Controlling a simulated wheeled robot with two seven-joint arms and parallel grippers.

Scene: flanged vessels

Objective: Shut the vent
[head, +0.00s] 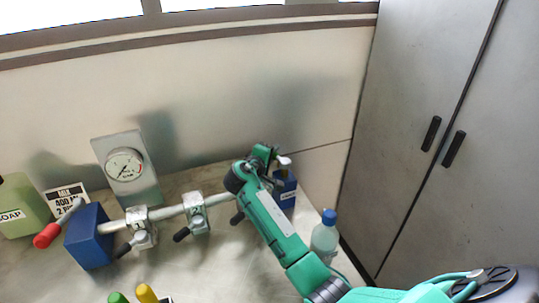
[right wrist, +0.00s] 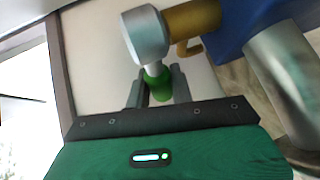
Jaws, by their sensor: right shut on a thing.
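My right gripper (head: 268,154) is at the far end of the pipe, by the right blue block (head: 284,196). In the right wrist view my right gripper (right wrist: 157,90) has its two dark fingers on either side of a green grip (right wrist: 158,86), shut on it. The green grip joins a grey metal head (right wrist: 146,36), which sits on a brass stem (right wrist: 194,22) coming from the blue block (right wrist: 236,22). No label naming the vent is readable on it. In the head view my arm hides the green grip. My left gripper is out of view.
A pipe (head: 168,211) with numbered clamps links the right block to a left blue block (head: 88,240) with a red handle (head: 47,236). A gauge (head: 125,165) stands behind. A capped bottle (head: 325,238) stands right of my forearm. Green and yellow handles (head: 147,293) show at the front edge.

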